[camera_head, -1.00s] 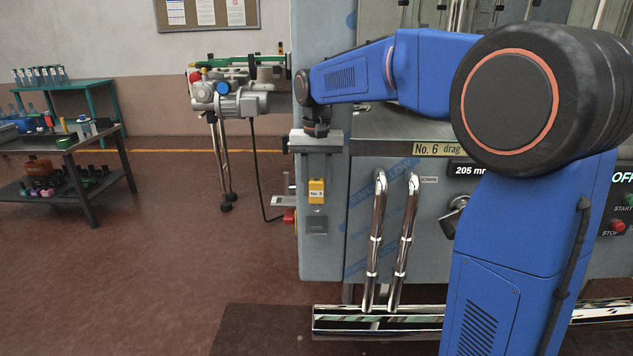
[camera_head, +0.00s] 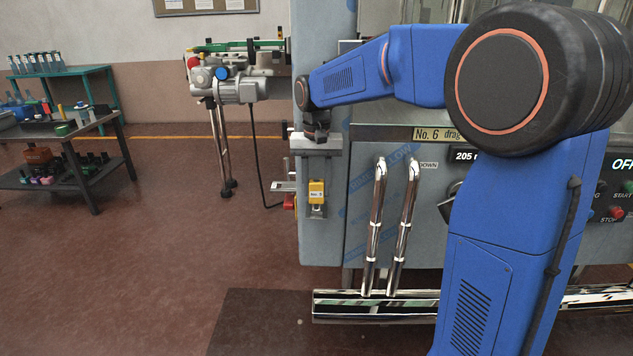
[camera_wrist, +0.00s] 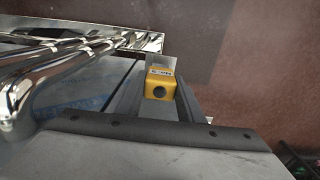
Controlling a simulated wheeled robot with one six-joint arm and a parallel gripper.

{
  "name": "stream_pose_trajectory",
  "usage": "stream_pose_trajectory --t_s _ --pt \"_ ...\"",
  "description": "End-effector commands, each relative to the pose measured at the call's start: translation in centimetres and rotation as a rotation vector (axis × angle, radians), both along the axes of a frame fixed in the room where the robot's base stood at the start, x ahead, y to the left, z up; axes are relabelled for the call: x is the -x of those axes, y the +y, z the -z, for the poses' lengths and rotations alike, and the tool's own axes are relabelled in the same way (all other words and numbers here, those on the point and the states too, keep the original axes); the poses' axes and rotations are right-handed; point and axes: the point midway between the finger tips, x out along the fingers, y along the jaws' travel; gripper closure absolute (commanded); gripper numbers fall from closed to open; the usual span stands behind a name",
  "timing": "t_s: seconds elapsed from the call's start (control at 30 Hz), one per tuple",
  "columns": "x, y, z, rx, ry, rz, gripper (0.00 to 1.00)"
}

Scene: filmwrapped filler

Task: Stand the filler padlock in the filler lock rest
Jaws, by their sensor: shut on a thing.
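The padlock (camera_head: 316,191) is a yellow block with a small white label, upright in front of the grey machine panel. It also shows in the wrist view (camera_wrist: 160,84), seen from above with a dark round spot on its top. My gripper (camera_head: 316,170) points down and is shut on the padlock; dark fingers stand on either side of it in the wrist view. The lock rest appears to be the small grey holder (camera_head: 317,211) on the panel, directly below the padlock. The padlock's lower end overlaps or nearly meets it; I cannot tell whether they touch.
Two chrome handles (camera_head: 375,225) stand right of the holder, above a chrome rail (camera_head: 375,306). A grey motor unit on a stand (camera_head: 238,90) is left of the machine. A dark trolley (camera_head: 70,150) is at far left.

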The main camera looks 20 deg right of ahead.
Motion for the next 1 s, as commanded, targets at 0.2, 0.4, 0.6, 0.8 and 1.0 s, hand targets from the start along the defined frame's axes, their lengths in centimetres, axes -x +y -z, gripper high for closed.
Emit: stream_pose_trajectory --t_s 0.2,0.4,0.6,0.8,1.0 --pt "0.1 0.0 1.1 0.000 0.002 0.000 0.92" --pt "0.0 0.0 2.0 0.000 0.001 0.000 0.92" --pt "0.0 0.0 2.9 0.000 0.001 0.000 0.92" --pt "0.0 0.0 3.4 0.000 0.000 0.000 0.92" --pt "0.0 0.0 3.5 0.000 0.000 0.000 0.92"
